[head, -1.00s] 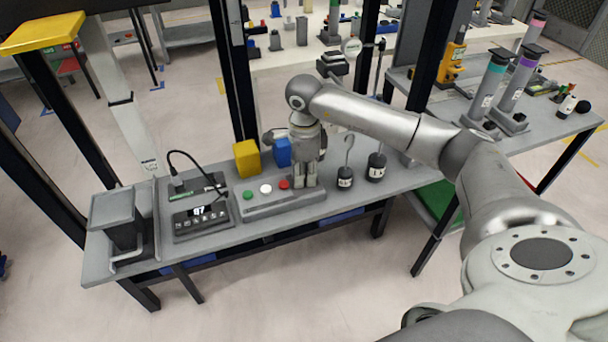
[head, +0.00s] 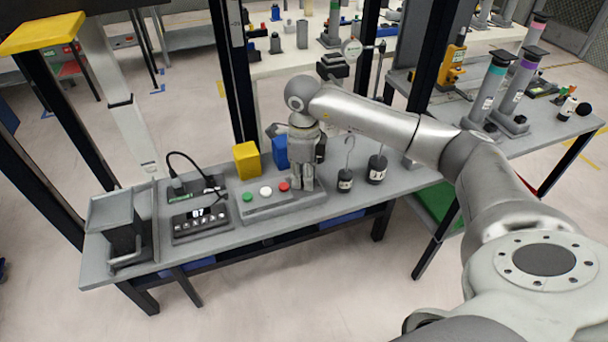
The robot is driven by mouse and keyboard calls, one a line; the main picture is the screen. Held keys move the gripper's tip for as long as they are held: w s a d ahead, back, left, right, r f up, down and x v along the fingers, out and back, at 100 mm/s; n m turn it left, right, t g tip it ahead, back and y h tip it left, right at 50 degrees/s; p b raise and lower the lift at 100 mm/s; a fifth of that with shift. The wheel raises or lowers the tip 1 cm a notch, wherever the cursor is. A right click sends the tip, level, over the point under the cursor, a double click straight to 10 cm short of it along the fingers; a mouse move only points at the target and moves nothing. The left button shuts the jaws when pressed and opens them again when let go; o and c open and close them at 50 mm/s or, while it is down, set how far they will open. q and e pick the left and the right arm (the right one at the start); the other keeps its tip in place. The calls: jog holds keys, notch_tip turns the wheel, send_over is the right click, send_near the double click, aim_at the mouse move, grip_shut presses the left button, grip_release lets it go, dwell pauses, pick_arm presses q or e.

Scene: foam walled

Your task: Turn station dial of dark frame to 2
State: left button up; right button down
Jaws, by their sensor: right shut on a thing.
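The dark frame (head: 378,225) is a workbench with black legs and a grey top. On it lies a grey button box (head: 262,205) with a green, a white and a red button in a row. My right gripper (head: 303,187) points straight down at the right end of this box, just right of the red button. Its fingers are shut on the station dial there. The fingers hide the dial, so its pointer and marks cannot be read. My left gripper is not in view.
Left of the box stands a black unit with a lit display (head: 198,212) and a cable. A grey bin-like holder (head: 115,225) is at the left end. A yellow block (head: 246,160) and a blue block (head: 280,152) stand behind, and hooked weights (head: 345,181) stand to the right.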

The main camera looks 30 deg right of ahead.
jog(key=c, duration=1.3)
grip_release()
jog(key=shift+o, duration=0.2)
notch_tip(320, 180, up, 12)
jog(key=shift+a, duration=0.15)
